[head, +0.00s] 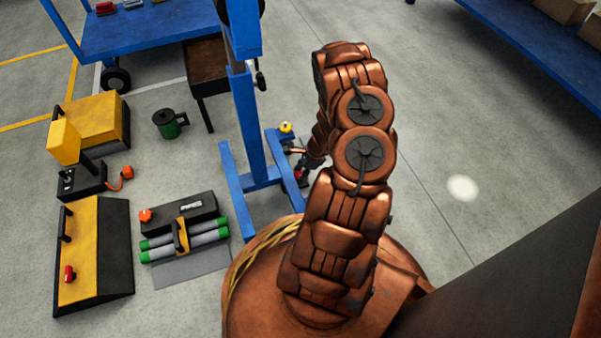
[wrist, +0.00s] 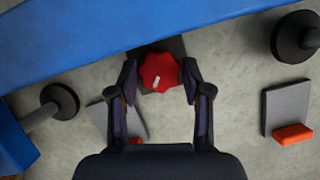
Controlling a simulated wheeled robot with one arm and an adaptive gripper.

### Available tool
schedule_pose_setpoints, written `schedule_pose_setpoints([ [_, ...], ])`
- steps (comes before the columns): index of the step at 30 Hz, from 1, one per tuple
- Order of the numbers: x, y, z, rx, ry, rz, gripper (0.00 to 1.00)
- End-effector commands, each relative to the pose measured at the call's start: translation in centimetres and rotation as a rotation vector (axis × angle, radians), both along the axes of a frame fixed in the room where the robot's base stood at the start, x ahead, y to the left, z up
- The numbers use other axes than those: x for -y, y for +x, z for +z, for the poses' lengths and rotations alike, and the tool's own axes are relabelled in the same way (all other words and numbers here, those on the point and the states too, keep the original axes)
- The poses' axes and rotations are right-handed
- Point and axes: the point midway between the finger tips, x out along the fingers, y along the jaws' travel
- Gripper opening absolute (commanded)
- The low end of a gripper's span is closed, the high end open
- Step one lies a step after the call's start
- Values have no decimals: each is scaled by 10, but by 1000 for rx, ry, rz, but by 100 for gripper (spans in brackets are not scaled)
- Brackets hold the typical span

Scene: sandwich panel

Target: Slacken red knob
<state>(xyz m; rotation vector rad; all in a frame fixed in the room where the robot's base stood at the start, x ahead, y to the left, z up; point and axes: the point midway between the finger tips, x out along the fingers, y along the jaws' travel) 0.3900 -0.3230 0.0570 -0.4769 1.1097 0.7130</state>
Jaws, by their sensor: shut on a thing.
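The red knob (wrist: 158,70) shows in the wrist view as a lobed disc with a pale mark on its face. It sits between the two dark fingers of my gripper (wrist: 159,78), which is shut on it from the left and right sides. The knob lies below a blue beam (wrist: 150,30) in front of a dark plate. In the head view my gripper (head: 303,166) is small and partly hidden by my arm, low beside the blue stand; the knob cannot be made out clearly there.
The blue stand (head: 246,130) rises beside my arm. In the wrist view, an orange-red block (wrist: 293,132) lies right.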

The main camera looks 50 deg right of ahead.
Motion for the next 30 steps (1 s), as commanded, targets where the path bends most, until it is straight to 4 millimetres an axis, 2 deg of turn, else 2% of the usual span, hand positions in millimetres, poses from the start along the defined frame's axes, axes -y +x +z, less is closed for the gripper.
schedule_pose_setpoints([
  [1,0,0,0,0,0,0,34],
  [7,0,0,0,0,0,0,14],
  [30,-2,1,5,-1,5,86,14],
])
